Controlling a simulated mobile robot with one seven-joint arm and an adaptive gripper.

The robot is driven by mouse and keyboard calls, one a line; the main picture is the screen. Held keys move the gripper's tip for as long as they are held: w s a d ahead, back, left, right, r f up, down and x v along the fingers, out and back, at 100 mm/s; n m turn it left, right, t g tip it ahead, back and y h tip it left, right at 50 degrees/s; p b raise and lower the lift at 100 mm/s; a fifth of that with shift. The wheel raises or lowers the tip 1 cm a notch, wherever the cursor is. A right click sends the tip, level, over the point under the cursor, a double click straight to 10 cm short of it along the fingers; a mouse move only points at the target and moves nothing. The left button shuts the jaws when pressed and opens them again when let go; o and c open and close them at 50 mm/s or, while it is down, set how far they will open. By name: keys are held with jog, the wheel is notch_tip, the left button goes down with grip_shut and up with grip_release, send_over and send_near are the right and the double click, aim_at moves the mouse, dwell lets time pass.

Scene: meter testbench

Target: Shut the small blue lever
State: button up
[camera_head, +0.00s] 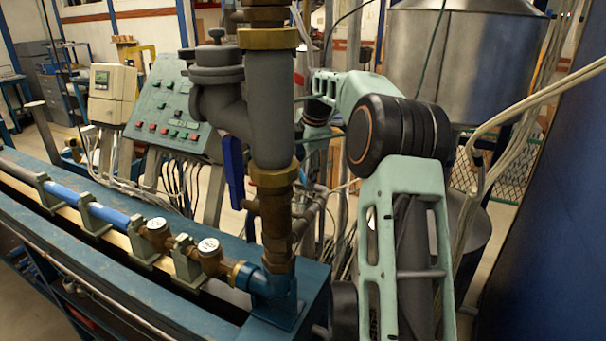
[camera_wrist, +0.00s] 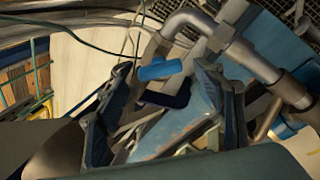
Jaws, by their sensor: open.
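In the wrist view a small bright blue lever handle (camera_wrist: 160,69) lies roughly level, ahead of the fingertips. A darker blue piece (camera_wrist: 168,97) shows just below it; I cannot tell if the two are joined. My gripper (camera_wrist: 163,80) is open, one finger at the left and one at the right, and the lever shows in the gap between them. Nothing is held. I cannot tell how far the lever is from the fingers. In the head view a larger dark blue lever (camera_head: 233,170) hangs beside the grey vertical pipe; my gripper is hidden there.
The thick vertical pipe (camera_head: 271,110) stands in front of my arm in the head view. Meters (camera_head: 209,252) sit on the bench line at left, with a green control panel (camera_head: 172,108) behind. In the wrist view a grey bent pipe (camera_wrist: 240,50) runs close to the right finger.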

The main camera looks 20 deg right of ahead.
aim_at(304, 176)
jog(key=shift+x, duration=1.45)
jog(key=shift+c, duration=0.5)
jog(key=c, duration=1.1)
jog(key=shift+o, duration=0.2)
jog(key=shift+m+b, duration=0.3)
jog(key=shift+b, duration=0.05)
jog(key=m+b, duration=0.1)
jog(key=b, duration=0.1)
jog(key=m+t+b, duration=0.1)
jog(key=m+b, duration=0.1)
jog(key=shift+s+f, duration=0.15)
jog(key=shift+f, duration=0.1)
jog(key=shift+a+r+m+t+h+b, duration=0.1)
jog(key=shift+m+t+h+b, duration=0.25)
jog(key=shift+m+b, duration=0.8)
jog(key=shift+r+m+t+h+b, duration=0.15)
jog(key=shift+m+t+b, duration=0.4)
jog(key=shift+m+b, duration=0.55)
jog(key=o, duration=1.2)
jog(key=shift+c, duration=0.2)
